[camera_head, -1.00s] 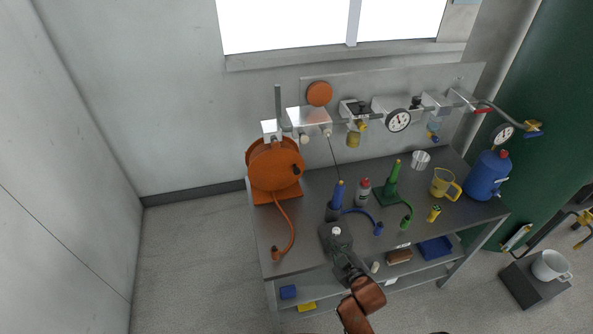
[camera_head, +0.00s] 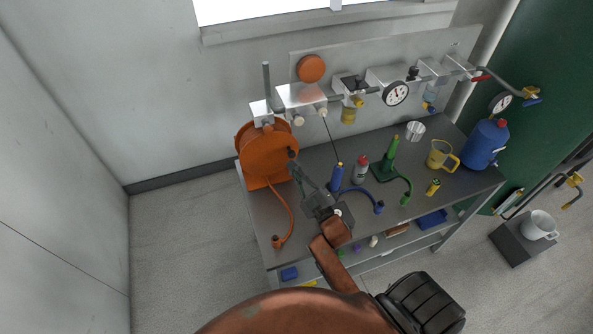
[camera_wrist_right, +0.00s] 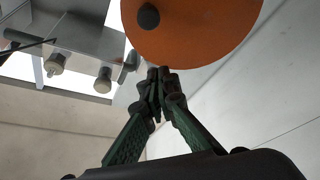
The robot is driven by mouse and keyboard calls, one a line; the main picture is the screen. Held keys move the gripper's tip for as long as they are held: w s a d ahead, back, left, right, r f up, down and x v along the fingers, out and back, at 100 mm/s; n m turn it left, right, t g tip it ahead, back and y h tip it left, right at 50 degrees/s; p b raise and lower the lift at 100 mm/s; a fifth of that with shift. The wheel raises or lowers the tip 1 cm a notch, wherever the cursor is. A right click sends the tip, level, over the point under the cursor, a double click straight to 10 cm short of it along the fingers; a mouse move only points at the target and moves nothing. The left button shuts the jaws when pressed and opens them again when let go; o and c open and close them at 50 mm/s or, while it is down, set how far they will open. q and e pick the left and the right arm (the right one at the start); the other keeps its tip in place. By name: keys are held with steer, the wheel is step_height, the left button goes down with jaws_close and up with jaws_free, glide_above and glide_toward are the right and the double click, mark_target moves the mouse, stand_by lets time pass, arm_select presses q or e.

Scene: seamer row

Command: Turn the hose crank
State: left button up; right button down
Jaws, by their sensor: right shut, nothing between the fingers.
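The orange hose reel (camera_head: 262,160) stands at the left end of the steel bench, with an orange hose (camera_head: 289,212) hanging from it. Its crank knob (camera_head: 292,153) is a small dark knob near the right rim of the round face. In the right wrist view the orange face (camera_wrist_right: 195,30) fills the top, with the dark knob (camera_wrist_right: 148,16) on it. My right gripper (camera_head: 294,168) is just below the knob in the head view. In the wrist view its fingertips (camera_wrist_right: 160,74) are together and empty, below the knob and apart from it. My left gripper is not in view.
A blue bottle (camera_head: 337,177), a grey red-capped bottle (camera_head: 360,171) and a green stand (camera_head: 386,167) are right of my arm. A yellow jug (camera_head: 439,155) and a blue canister (camera_head: 485,145) stand further right. A pipe panel with gauges (camera_head: 396,93) is behind.

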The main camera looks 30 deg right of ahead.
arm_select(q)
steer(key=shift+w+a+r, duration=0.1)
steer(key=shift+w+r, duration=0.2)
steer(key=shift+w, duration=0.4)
arm_select(e)
steer(key=w, duration=0.1)
steer(key=w+d+f, duration=0.1)
steer(key=w, duration=0.1)
steer(key=w+d, duration=0.1)
steer(key=w, duration=0.1)
steer(key=shift+w+d+f, duration=0.1)
steer(key=shift+d+f, duration=0.1)
steer(key=shift+d, duration=0.05)
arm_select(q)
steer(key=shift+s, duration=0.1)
